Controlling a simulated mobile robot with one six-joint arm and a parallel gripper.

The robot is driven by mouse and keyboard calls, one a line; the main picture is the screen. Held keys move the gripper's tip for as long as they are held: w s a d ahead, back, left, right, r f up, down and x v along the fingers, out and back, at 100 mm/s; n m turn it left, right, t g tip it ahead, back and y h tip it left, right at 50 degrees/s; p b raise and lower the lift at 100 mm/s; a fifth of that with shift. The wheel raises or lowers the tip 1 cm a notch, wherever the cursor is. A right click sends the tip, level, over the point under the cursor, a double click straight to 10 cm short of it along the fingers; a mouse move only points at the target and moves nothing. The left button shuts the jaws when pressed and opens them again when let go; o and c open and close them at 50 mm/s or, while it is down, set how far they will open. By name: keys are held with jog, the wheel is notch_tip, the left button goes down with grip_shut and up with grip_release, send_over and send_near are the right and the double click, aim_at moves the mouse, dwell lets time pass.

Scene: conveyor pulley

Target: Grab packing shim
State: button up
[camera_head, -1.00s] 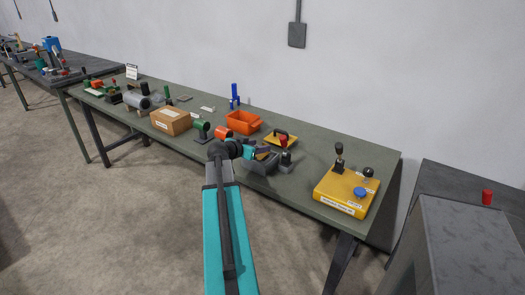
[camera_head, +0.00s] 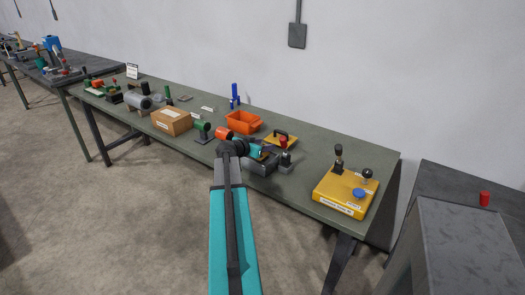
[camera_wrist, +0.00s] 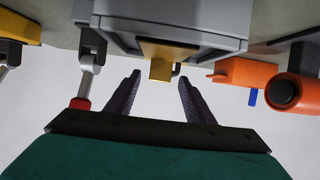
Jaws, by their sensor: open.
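A flat yellow-brown piece, which looks like the packing shim (camera_wrist: 160,68), pokes out over the rim of a grey box (camera_wrist: 215,44) in the wrist view, where the scene hangs upside down. I cannot make it out clearly in the head view. My gripper (camera_wrist: 158,88) is open and empty. Its two dark fingers point toward the grey box, one on each side of the yellow piece's line, and appear apart from it. In the head view the grey box (camera_head: 262,168) sits at the table's front edge, partly hidden by my gripper (camera_head: 266,155).
A red-topped clamp (camera_head: 284,150) stands close right of the grey box, with a yellow handled plate (camera_head: 281,139) behind. An orange bin (camera_head: 243,122) and an orange-ended cylinder (camera_head: 223,133) are close on the left. The table (camera_head: 310,165) is clear toward the yellow base (camera_head: 345,192).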

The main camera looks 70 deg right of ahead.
jog(key=shift+x, duration=1)
jog(key=c, duration=1.2)
jog(key=shift+r, duration=0.15)
jog(key=shift+r+b, duration=0.8)
jog(key=shift+r, duration=4.05)
